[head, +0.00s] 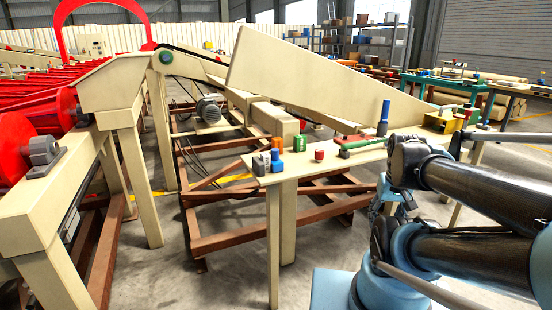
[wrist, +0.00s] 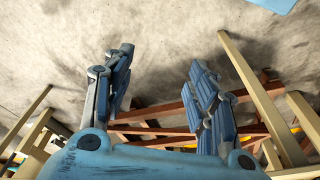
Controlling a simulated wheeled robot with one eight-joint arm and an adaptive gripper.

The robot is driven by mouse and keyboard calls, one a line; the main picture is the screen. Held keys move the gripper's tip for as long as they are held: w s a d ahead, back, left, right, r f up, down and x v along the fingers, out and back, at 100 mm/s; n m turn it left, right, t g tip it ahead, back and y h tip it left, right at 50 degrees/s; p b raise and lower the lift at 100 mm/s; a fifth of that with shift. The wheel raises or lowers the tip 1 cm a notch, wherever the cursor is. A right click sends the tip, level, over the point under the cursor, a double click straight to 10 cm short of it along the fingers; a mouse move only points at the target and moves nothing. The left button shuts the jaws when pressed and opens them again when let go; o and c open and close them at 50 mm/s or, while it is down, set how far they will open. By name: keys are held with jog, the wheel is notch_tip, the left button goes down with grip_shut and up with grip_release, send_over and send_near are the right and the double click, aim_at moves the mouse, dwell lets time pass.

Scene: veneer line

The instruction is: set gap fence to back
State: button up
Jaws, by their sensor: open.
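The small cream table (head: 345,157) stands in the middle of the head view with several small coloured fittings on it. A green bar (head: 362,143) lies toward its right part, with a blue upright piece (head: 383,118) beside it. I cannot tell for sure which of these is the gap fence. My gripper (wrist: 160,62) shows in the wrist view with its two blue fingers wide apart and nothing between them. It is over bare concrete floor and apart from the table fittings. In the head view my arm is at the right, and the gripper cannot be made out.
Green (head: 299,144), red (head: 319,155) and blue (head: 276,160) pieces stand at the table's left end. A large cream sloped panel (head: 315,80) rises behind it. Red-brown frame rails (head: 230,233) run beneath. A roller conveyor (head: 45,100) stands at left. Open floor lies in front.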

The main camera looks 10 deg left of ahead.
jog(key=shift+c, duration=0.7)
notch_tip(320, 180, up, 26)
jog(key=n+g, duration=0.2)
jog(key=n, duration=2.5)
send_over(275, 149)
notch_tip(275, 149, down, 16)
jog(key=shift+s+d+f, duration=0.1)
jog(key=shift+s+f, duration=0.05)
jog(key=shift+f, duration=0.1)
grip_shut()
